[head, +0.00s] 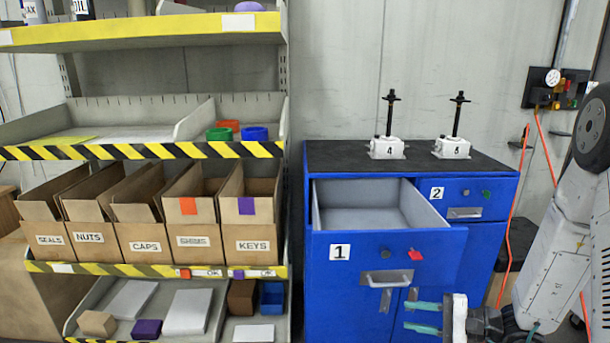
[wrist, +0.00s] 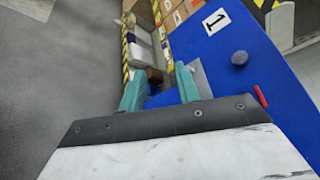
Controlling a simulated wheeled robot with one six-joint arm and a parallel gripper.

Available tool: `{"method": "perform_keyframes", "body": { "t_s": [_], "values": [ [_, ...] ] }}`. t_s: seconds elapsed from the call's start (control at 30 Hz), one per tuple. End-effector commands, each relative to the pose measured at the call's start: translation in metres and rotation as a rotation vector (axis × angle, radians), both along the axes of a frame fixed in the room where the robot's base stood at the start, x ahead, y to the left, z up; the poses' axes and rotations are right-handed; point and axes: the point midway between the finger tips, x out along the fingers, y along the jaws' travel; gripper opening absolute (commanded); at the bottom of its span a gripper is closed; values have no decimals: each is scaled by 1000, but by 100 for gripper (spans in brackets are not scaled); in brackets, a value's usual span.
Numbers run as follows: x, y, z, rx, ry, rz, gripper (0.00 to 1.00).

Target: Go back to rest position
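My gripper (head: 424,317) is at the lower right of the head view, in front of the blue cabinet (head: 478,263). Its two teal fingers are apart with nothing seen between them; they also show in the wrist view (wrist: 160,90). Drawer 1 (head: 372,252) is pulled open and looks empty inside. The fingers are low, near the drawer's front and below its metal handle (head: 386,279); I cannot tell whether they touch anything. Drawer 2 (head: 466,194) is shut. Screw jacks 4 (head: 388,148) and 3 (head: 452,147) stand upright on the dark cabinet top.
A shelf rack (head: 140,152) with yellow-black striped edges stands at the left, holding several labelled cardboard boxes (head: 194,242). An orange hose (head: 516,210) hangs from a wall fitting (head: 553,88) at the right. The open drawer juts out toward me. Grey floor (wrist: 60,80) shows in the wrist view.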

Motion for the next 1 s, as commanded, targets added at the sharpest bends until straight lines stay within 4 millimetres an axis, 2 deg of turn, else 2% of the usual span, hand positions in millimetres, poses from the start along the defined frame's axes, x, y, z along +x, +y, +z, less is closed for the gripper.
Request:
{"method": "perform_keyframes", "body": {
  "t_s": [0.03, 0.2, 0.43, 0.7, 1.0],
  "values": [
    [-12, 8, 12, -6, 32, 67, 33],
    [-57, 30, 45, -74, 146, 296, 33],
    [-124, 41, 90, -333, 260, 581, 33],
    [-186, 22, 133, -763, 290, 757, 33],
    [-225, -8, 184, -1235, 155, 784, 33]
  ]
}}
